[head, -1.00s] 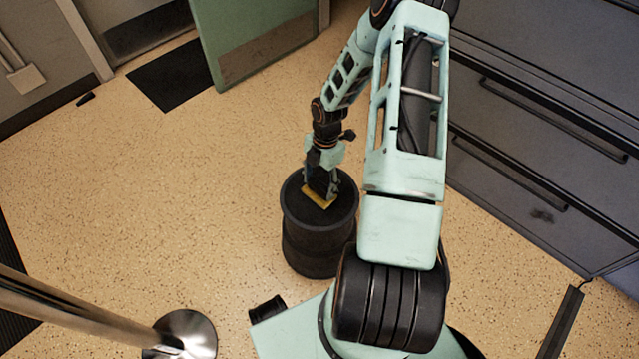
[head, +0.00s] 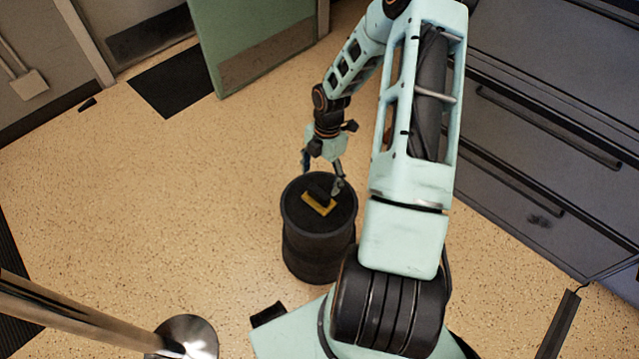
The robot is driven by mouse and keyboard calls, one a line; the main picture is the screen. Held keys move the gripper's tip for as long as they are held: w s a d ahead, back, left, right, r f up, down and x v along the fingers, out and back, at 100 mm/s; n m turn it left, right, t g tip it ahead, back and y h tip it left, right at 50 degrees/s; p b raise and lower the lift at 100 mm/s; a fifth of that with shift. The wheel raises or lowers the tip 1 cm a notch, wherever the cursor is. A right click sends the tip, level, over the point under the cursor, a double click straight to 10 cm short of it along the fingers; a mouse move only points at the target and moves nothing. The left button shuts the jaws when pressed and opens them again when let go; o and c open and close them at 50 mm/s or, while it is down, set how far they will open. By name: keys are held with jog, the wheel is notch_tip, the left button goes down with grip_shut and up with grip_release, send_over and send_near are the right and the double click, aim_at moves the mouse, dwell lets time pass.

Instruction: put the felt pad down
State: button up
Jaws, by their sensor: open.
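The felt pad (head: 318,205) looks like a small block with a yellow lower part and a dark upper part. It lies on the top of a black drum-shaped stand (head: 295,222), inside the rim. My gripper (head: 322,178) is open above and just behind the pad, with its fingers spread to either side. The pad shows apart from the fingers, and nothing is held between them.
A shiny metal post with a round base (head: 188,338) stands at the lower left. Grey drawer cabinets (head: 545,130) line the right side. A green door (head: 255,45) stands open at the back. The speckled floor left of the stand is clear.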

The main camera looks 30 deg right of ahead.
jog(key=r, duration=0.3)
jog(key=shift+d+r+p, duration=0.2)
jog(key=shift+r+p, duration=0.15)
jog(key=shift+r, duration=0.05)
